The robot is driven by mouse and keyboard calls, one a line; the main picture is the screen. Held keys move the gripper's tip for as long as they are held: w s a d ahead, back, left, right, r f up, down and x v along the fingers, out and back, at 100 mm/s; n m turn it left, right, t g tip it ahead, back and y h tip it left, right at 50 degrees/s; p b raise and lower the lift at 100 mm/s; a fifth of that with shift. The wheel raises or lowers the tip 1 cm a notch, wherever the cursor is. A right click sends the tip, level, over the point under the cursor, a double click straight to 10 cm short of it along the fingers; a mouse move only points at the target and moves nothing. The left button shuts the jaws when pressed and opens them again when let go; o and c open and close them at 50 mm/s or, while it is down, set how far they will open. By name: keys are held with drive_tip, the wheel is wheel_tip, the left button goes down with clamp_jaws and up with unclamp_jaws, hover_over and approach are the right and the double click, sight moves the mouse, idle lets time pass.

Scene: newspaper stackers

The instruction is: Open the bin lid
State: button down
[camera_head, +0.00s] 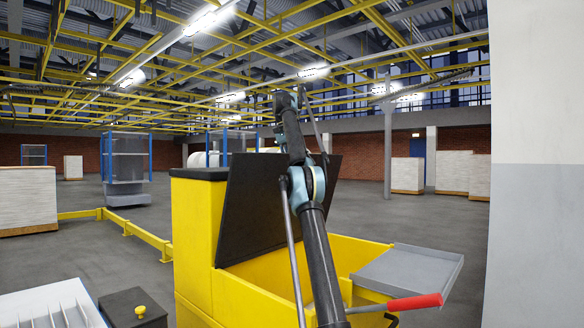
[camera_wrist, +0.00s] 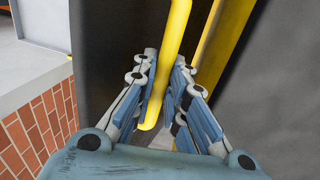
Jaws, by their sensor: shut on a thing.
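The yellow bin (camera_head: 195,225) stands in front of me in the head view. Its black lid (camera_head: 245,212) is raised at a steep tilt, and the yellow inside of the bin shows below it. My arm crosses in front of the lid and hides part of it; my gripper cannot be made out in the head view. In the wrist view, my gripper (camera_wrist: 163,108) has its fingers on both sides of a yellow bar handle (camera_wrist: 176,45) and is shut on it. A dark panel (camera_wrist: 105,55) lies behind the handle.
A grey tray (camera_head: 412,268) sits at the bin's right side, with a red-handled lever (camera_head: 415,302) in front. A pale wall (camera_head: 537,200) stands close on the right. A low yellow rail (camera_head: 148,238) runs left of the bin. Open grey floor lies behind.

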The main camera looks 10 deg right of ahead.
drive_tip(key=shift+r, duration=0.1)
idle(0.5)
drive_tip(key=c, duration=1.7)
unclamp_jaws()
drive_tip(key=shift+s+r, duration=0.1)
drive_tip(key=shift+s, duration=0.05)
drive_tip(key=shift+o, duration=0.5)
